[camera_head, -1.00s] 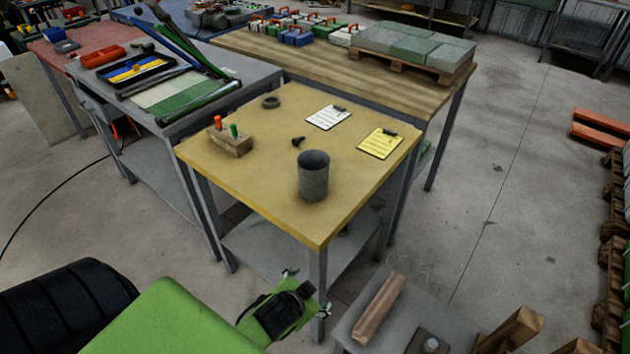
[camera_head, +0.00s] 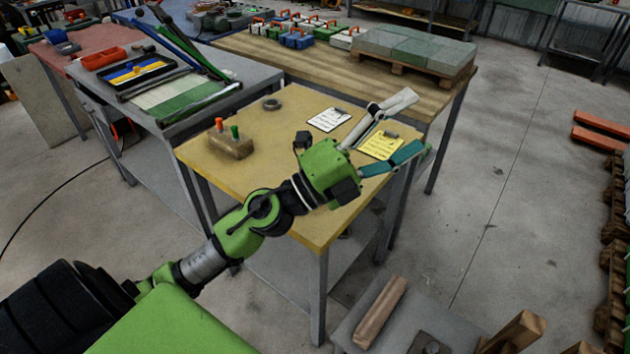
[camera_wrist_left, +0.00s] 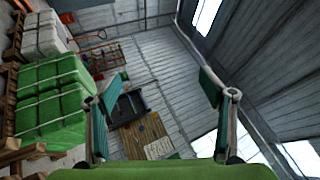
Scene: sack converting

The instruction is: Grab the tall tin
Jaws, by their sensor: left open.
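The tall tin, a dark grey open cylinder seen on the yellow-topped table (camera_head: 230,178) a second ago, is now hidden behind my left gripper and wrist. My left gripper (camera_head: 412,126) reaches over the table from the left, with its green body above the table's middle right. Its two fingers are spread wide and point to the right. In the left wrist view the open fingers (camera_wrist_left: 162,88) show at both sides with nothing between them. The tin does not show in that view. My right gripper is not in view.
On the table stand a wooden block with red and green knobs (camera_head: 231,146), a dark ring (camera_head: 271,104), a white clipboard (camera_head: 327,119) and a yellow clipboard (camera_head: 381,146). A long wooden bench (camera_head: 300,62) adjoins behind. A low grey surface with wood pieces (camera_head: 380,312) is in front.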

